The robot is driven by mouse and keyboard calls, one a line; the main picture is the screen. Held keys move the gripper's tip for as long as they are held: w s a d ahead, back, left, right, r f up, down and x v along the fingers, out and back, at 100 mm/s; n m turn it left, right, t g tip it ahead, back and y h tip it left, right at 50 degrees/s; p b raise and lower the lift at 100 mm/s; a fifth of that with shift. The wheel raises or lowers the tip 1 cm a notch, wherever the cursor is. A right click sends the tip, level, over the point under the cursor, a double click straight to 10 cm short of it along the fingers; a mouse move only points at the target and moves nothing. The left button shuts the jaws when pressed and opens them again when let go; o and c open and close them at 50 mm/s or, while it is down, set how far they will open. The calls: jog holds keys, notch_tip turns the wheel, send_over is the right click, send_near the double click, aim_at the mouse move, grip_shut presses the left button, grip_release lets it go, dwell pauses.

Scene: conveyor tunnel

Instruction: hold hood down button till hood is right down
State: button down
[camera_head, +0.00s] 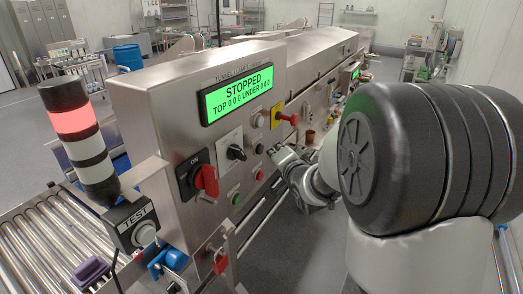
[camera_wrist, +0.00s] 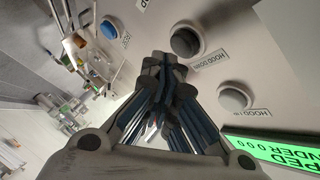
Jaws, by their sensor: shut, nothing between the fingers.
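The hood down button (camera_wrist: 186,42) is a dark round button in a pale ring on the steel panel, with its label beside it, in the wrist view. My gripper (camera_wrist: 165,62) is shut and empty, its fingertips just left of and below that button in the picture. I cannot tell whether they touch the panel. The hood up button (camera_wrist: 235,98), grey, sits lower right. In the head view my gripper (camera_head: 282,156) is close to the control cabinet's right side. Which button it faces there is unclear. A long steel cover (camera_head: 315,50) runs behind the cabinet; whether it is fully down is unclear.
A blue button (camera_wrist: 108,30) is on the same panel. The green display (camera_head: 235,93) reads STOPPED. A red handle on a yellow plate (camera_head: 285,117) projects just above my gripper. A red rotary switch (camera_head: 204,181) and a light tower (camera_head: 78,135) stand left.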

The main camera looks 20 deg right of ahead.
jog(key=s+d, duration=0.1)
jog(key=s, duration=0.1)
jog(key=s+d+p, duration=0.1)
jog(key=s+d, duration=0.1)
dwell(0.4)
dwell(0.8)
jog(key=s+a+f+n+g+b, duration=0.2)
jog(key=s+a+f+n+g, duration=0.1)
jog(key=s, duration=0.7)
jog(key=s+a+f+n+g+y+b, duration=0.1)
jog(key=s+a+f+n+g+b, duration=0.2)
jog(key=s+a+n, duration=0.2)
jog(key=s+a+f+n+g+b, duration=0.2)
jog(key=s+a, duration=0.7)
jog(key=s, duration=0.6)
jog(key=shift+s+a+f+n+g+b, duration=0.2)
jog(key=shift+s+f+n+g+b, duration=0.25)
jog(key=shift+n+g, duration=0.65)
jog(key=shift+w, duration=0.1)
